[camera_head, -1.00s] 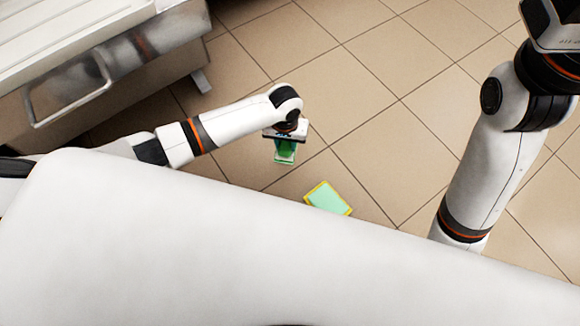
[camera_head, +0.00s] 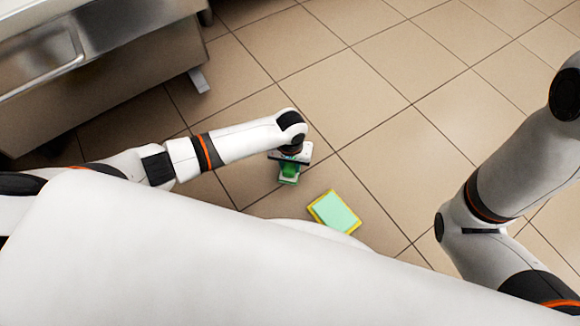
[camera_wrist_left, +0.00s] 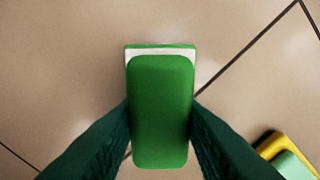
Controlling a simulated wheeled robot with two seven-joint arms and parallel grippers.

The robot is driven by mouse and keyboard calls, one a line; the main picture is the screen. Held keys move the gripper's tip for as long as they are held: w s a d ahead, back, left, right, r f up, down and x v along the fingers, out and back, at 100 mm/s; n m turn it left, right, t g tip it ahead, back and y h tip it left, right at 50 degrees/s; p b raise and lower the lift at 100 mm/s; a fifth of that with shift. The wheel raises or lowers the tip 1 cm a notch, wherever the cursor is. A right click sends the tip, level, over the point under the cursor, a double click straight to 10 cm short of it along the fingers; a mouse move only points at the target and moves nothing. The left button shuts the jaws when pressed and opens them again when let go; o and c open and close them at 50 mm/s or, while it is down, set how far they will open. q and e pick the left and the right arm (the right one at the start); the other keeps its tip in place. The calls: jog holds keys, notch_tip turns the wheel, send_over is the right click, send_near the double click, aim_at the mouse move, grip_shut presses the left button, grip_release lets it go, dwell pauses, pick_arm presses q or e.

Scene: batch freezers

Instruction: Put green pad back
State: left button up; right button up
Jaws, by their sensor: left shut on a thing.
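My left gripper (camera_head: 289,168) is shut on the green pad (camera_head: 288,180), held below the wrist over the tiled floor. In the left wrist view the green pad (camera_wrist_left: 160,112) is a rounded green block between the dark fingers, with a white layer and a green edge behind its far end. A yellow-rimmed piece with a pale green top (camera_head: 335,211) is to the right of the pad and nearer me, apart from it. Its corner also shows at the lower right of the wrist view (camera_wrist_left: 285,155). My right arm is at the right; its gripper is out of view.
Beige tiled floor (camera_head: 400,90) is clear in the middle and upper right. My own white body covers the bottom of the head view.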

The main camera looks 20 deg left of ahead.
pick_arm(q)
jog(key=shift+f, duration=0.1)
jog(key=o, duration=0.9)
